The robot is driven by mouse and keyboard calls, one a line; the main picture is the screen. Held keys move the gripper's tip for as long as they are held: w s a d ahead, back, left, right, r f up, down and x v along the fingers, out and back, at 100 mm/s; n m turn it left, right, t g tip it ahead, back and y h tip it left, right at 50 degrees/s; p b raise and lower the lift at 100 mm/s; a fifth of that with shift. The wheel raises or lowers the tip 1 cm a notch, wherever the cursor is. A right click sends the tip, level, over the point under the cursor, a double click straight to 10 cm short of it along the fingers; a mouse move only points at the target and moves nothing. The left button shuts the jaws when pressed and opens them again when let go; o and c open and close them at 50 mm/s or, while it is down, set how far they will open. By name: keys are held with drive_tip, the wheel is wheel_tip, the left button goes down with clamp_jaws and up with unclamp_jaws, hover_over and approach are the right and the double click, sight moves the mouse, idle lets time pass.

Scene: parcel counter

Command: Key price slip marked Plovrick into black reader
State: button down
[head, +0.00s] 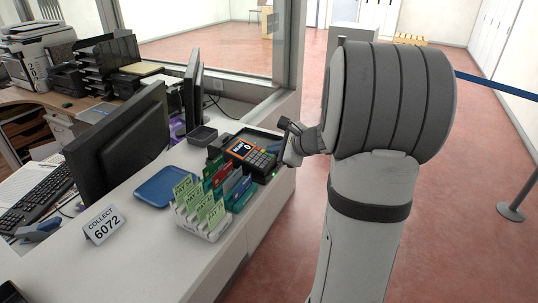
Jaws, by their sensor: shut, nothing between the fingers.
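The black reader (249,155) sits near the counter's right edge, with a lit orange-and-white screen and a grey keypad. My gripper (287,143) is at the reader's right side, close to the keypad end. It is shut with nothing in it; its fingertips are small and partly hidden, and I cannot tell whether they touch the reader. Several green price slips (196,203) stand in a white rack (207,234) in front of the reader. Their print is too small to read, so I cannot tell which is marked Plovrick.
Red, blue and green cards (222,173) stand between rack and reader. A blue tray (163,187), a "COLLECT 6072" sign (104,225) and monitors (120,140) are to the left. A dark small tray (203,135) lies behind.

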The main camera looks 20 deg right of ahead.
drive_tip(key=shift+s+d+r+p, duration=0.1)
drive_tip(key=shift+r+p, duration=0.25)
drive_tip(key=shift+r, duration=0.3)
drive_tip(key=r+p, duration=0.2)
drive_tip(key=r, duration=0.1)
drive_tip(key=s+r+p, duration=0.1)
drive_tip(key=r, duration=0.1)
drive_tip(key=shift+d, duration=0.35)
